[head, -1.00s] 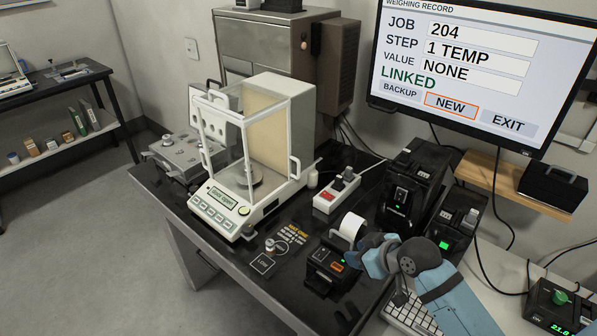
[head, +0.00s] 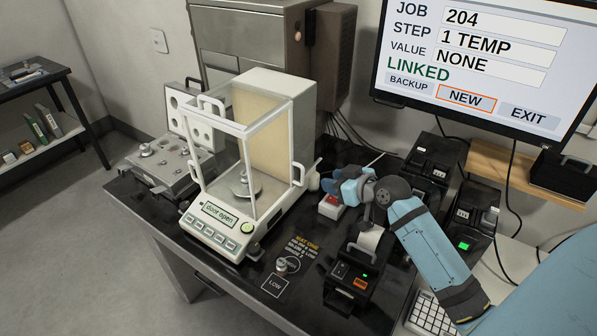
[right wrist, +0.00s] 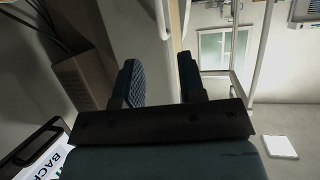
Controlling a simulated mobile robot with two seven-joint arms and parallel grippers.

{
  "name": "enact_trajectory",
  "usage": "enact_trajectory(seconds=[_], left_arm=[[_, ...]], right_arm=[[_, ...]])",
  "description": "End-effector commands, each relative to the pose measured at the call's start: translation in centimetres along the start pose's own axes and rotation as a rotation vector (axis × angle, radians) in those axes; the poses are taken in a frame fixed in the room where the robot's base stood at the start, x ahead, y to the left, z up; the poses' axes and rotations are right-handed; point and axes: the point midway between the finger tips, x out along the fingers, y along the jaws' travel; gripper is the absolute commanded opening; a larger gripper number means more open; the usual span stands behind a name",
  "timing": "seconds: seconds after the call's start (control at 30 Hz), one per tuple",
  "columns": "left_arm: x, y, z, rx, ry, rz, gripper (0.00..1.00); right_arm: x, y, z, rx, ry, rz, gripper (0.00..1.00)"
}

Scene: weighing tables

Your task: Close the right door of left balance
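The white balance (head: 207,228) stands on the black table, with glass walls around its pan (head: 244,186). Its display reads "door open". The right door's white handle (head: 298,174) stands near the rear of the balance's right side. My right gripper (head: 334,184) is a short way right of this handle, apart from it. In the right wrist view its two dark fingers (right wrist: 158,78) are spread with nothing held between them. A white upright bar (right wrist: 162,18) and part of the balance frame (right wrist: 243,85) show beyond them. My left gripper is out of view.
A printer (head: 351,282), a small weight (head: 281,265) and black boxes (head: 428,165) stand nearby. A monitor (head: 480,60) hangs at the upper right.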

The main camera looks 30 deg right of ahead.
Motion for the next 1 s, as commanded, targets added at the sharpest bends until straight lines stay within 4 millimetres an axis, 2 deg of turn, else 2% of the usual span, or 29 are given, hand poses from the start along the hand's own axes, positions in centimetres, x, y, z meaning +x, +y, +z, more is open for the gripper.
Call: enact_trajectory(seconds=[0.3, 0.5, 0.7, 1.0], left_arm=[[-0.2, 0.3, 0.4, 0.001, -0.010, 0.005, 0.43], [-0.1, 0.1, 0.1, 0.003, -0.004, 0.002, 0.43], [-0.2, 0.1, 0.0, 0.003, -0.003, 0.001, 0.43], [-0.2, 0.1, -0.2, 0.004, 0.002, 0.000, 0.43]], right_arm=[[6.8, -0.1, -0.2, 0.003, 0.002, -0.002, 0.37], [10.2, -0.1, -0.1, 0.003, 0.001, -0.002, 0.37], [11.8, -0.1, 0.0, 0.001, 0.000, -0.001, 0.37], [12.0, -0.1, 0.0, 0.000, 0.000, -0.001, 0.37]])
